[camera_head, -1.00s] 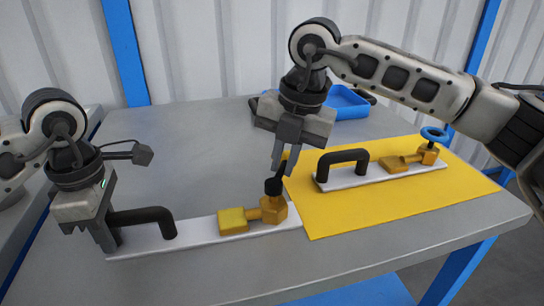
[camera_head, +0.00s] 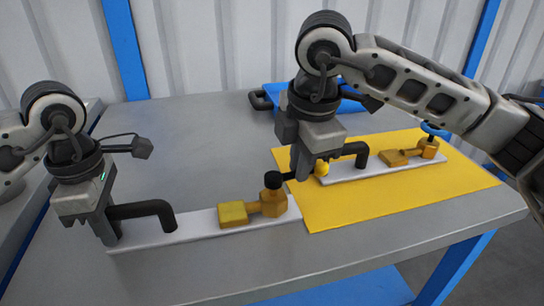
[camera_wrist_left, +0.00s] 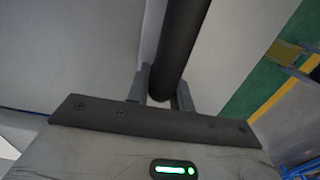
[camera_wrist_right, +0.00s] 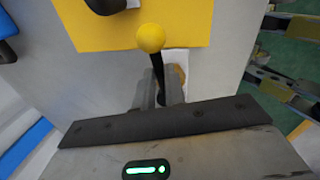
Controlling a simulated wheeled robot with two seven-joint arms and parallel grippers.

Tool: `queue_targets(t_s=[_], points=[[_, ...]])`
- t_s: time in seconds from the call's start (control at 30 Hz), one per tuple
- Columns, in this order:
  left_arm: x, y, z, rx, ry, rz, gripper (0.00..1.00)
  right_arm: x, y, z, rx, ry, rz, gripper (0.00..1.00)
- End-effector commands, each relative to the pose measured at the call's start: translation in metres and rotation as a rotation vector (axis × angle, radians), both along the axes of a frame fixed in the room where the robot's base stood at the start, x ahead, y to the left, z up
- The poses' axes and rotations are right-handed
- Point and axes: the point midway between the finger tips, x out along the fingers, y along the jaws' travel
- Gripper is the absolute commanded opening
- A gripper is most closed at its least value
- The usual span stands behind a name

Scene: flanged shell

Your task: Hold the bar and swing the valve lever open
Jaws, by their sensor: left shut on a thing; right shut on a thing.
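A white plate (camera_head: 193,231) lies on the table, with a black bar (camera_head: 150,210) at its left end and a brass valve (camera_head: 273,205) at its right end. My left gripper (camera_head: 110,236) is shut on the left end of the bar; its fingers also straddle the bar (camera_wrist_left: 178,50) in the left wrist view. The black valve lever (camera_head: 288,176) points right from the valve's dark cap, ending in a yellow knob (camera_head: 322,168). My right gripper (camera_head: 301,172) is shut on the lever just short of the knob. The right wrist view shows the knob (camera_wrist_right: 150,38) beyond the fingers.
A yellow mat (camera_head: 400,205) holds a second plate with a black bar (camera_head: 355,150) and a brass valve with a blue wheel (camera_head: 434,130), close behind my right gripper. A blue tray (camera_head: 348,106) stands at the back. The table's middle-left is clear.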

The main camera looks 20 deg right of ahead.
Motion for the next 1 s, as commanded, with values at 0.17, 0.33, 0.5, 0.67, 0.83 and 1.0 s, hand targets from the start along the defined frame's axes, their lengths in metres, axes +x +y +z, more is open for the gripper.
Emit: queue_targets(t_s=[0.17, 0.33, 0.5, 0.67, 0.83, 1.0], points=[[0.0, 0.0001, -0.0002, 0.001, 0.0, 0.001, 0.0, -0.0031, 0.0001, 0.0011, 0.0, -0.004, -0.083, 0.0], [0.0, 0.0, -0.0002, 0.001, 0.0, 0.001, 0.0, -0.0049, 0.0002, 0.0011, 0.001, -0.004, -0.126, 0.0], [0.0, 0.0, -0.0002, 0.001, 0.0, 0.0, 0.0, -0.0055, 0.0003, 0.0012, 0.001, -0.004, -0.144, 0.0], [-0.0001, -0.0001, -0.0003, 0.001, 0.0, 0.0, 0.0, -0.0055, 0.0003, 0.0013, 0.002, -0.004, -0.146, 0.0], [-0.0001, -0.0001, -0.0003, 0.001, 0.0, 0.0, 0.0, -0.0055, 0.0004, 0.0013, 0.002, -0.004, -0.144, 0.0], [-0.0002, -0.0002, -0.0003, 0.001, 0.0, 0.0, 0.0, -0.0056, 0.0005, 0.0011, 0.002, -0.003, -0.142, 0.34]])
